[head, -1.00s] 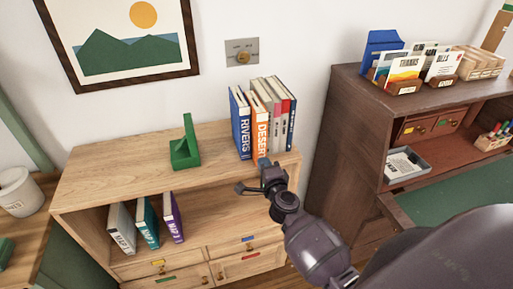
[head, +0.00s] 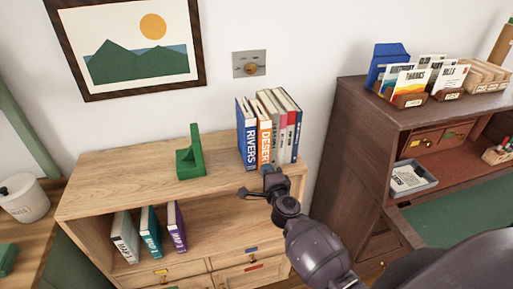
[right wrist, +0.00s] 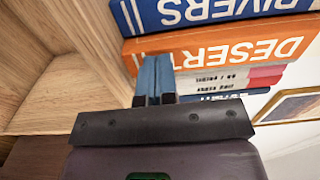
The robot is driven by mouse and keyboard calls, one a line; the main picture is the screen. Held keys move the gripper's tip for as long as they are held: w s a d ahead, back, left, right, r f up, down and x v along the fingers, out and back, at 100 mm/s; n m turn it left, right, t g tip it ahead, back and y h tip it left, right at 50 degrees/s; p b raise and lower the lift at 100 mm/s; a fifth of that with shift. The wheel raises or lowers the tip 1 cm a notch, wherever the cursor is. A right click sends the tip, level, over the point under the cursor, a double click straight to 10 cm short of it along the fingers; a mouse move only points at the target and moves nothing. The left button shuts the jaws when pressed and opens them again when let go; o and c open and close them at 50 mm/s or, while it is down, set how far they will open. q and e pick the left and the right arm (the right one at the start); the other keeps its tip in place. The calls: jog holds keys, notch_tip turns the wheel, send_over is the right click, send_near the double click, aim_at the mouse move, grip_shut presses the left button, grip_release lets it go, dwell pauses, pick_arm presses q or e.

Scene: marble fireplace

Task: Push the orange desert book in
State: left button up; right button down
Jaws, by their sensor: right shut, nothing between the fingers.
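The orange DESERT book (head: 264,139) stands upright in a row on top of the wooden shelf unit (head: 120,182), between the blue RIVERS book (head: 247,142) and a grey book (head: 276,128). In the right wrist view the orange book's spine (right wrist: 225,50) lies just ahead of my gripper. My right gripper (head: 268,172) is shut and empty, with its blue fingertips (right wrist: 155,62) at the lower end of that spine. They look to be touching it or very close. The spine's lower end is partly hidden by the fingers. My left gripper is not in view.
A green bookend (head: 190,158) stands left of the row, with bare shelf top between. Red and blue books stand to the right. Several books (head: 150,233) lean inside the open compartment below. A dark desk (head: 350,150) with card holders stands to the right.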

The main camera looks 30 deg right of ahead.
jog(key=shift+w+d, duration=0.15)
jog(key=shift+w, duration=0.35)
jog(key=shift+w+d, duration=0.15)
jog(key=shift+w, duration=0.45)
jog(key=shift+s, duration=0.1)
jog(key=p+v, duration=0.1)
jog(key=v, duration=0.2)
jog(key=shift+s, duration=0.15)
dwell(0.3)
